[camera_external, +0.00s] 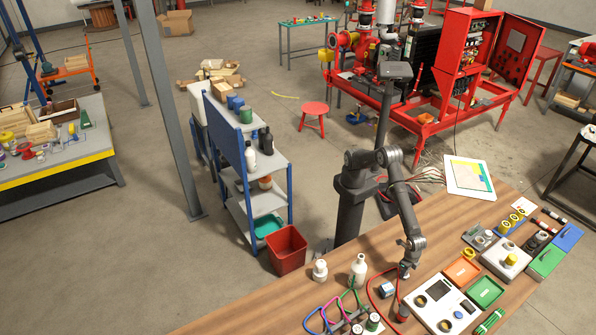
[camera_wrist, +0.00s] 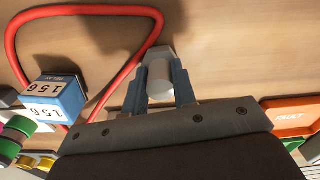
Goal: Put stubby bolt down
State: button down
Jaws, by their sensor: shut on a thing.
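The stubby bolt (camera_wrist: 159,72) is a short, pale grey cylinder with a wider, faceted end, seen between my fingers in the wrist view. My gripper (camera_wrist: 160,88) is shut on it, with one blue-grey finger on each side. In the external view my gripper (camera_external: 404,272) points down over the wooden bench (camera_external: 300,310), close to its top. The bolt is too small to make out clearly there. I cannot tell whether it touches the bench.
A red cable loop (camera_wrist: 12,45) and a blue-and-white relay box (camera_wrist: 55,95) lie left of the bolt in the wrist view. An orange FAULT tray (camera_wrist: 292,112) is at the right. White bottles (camera_external: 358,268) stand left of my gripper.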

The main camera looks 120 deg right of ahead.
jog(key=shift+f, duration=0.15)
jog(key=c, duration=1.2)
grip_release()
jog(key=shift+o, duration=0.2)
jog(key=shift+o, duration=0.4)
notch_tip(320, 180, up, 12)
jog(key=shift+r, duration=0.2)
